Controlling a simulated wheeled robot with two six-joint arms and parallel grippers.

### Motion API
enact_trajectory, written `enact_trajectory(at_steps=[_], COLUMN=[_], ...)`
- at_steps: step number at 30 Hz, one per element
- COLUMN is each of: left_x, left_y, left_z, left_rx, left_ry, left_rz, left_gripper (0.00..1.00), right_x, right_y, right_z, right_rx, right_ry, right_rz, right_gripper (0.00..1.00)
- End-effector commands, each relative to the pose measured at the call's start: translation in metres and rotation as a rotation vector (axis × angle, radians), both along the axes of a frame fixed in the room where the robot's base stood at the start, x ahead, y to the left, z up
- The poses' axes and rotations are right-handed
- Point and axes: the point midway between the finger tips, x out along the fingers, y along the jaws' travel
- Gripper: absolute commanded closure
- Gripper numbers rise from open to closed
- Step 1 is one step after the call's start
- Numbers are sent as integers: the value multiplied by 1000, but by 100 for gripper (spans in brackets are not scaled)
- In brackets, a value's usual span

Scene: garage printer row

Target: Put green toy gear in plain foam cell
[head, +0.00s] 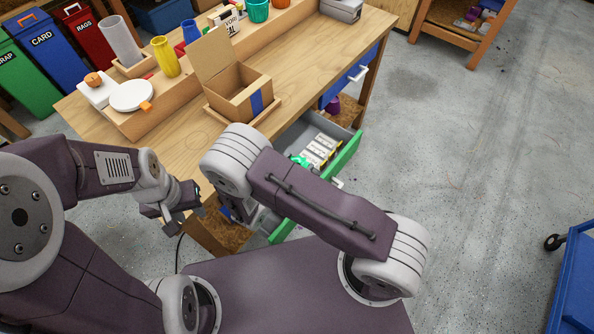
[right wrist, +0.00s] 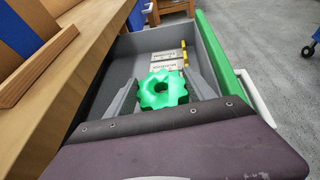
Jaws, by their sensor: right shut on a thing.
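The green toy gear (right wrist: 162,99) sits between the fingers of my right gripper (right wrist: 161,90) in the right wrist view. The fingers are shut on its sides, and it is over the open grey drawer (head: 335,128). A bit of the gear shows in the head view (head: 299,161); my right arm hides the right gripper there. My left gripper (head: 181,219) is apart from the drawer, near the bench's front left corner, with its fingers apart and empty. I cannot make out a plain foam cell in either view.
Several pale labelled boxes (head: 319,150) lie in the drawer, beyond the gear. The drawer has a green front (head: 345,155). An open cardboard box (head: 238,94) stands on the wooden bench (head: 310,65). A blue cart (head: 573,280) stands at the far right; the floor between is clear.

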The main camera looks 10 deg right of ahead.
Motion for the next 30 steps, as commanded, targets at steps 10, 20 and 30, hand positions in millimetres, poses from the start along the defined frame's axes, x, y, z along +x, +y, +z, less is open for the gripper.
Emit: enact_trajectory(at_steps=[10,20,30], left_x=[0,0,0], left_y=[0,0,0], left_z=[-7,-12,-17], left_rx=[0,0,0], left_ry=[0,0,0], left_rz=[0,0,0], left_gripper=[64,64,64], right_x=[0,0,0], right_y=[0,-1,-1], right_z=[-40,-45,-52], right_rx=[0,0,1], right_ry=[0,0,3], right_rz=[0,0,1], right_gripper=[78,78,35])
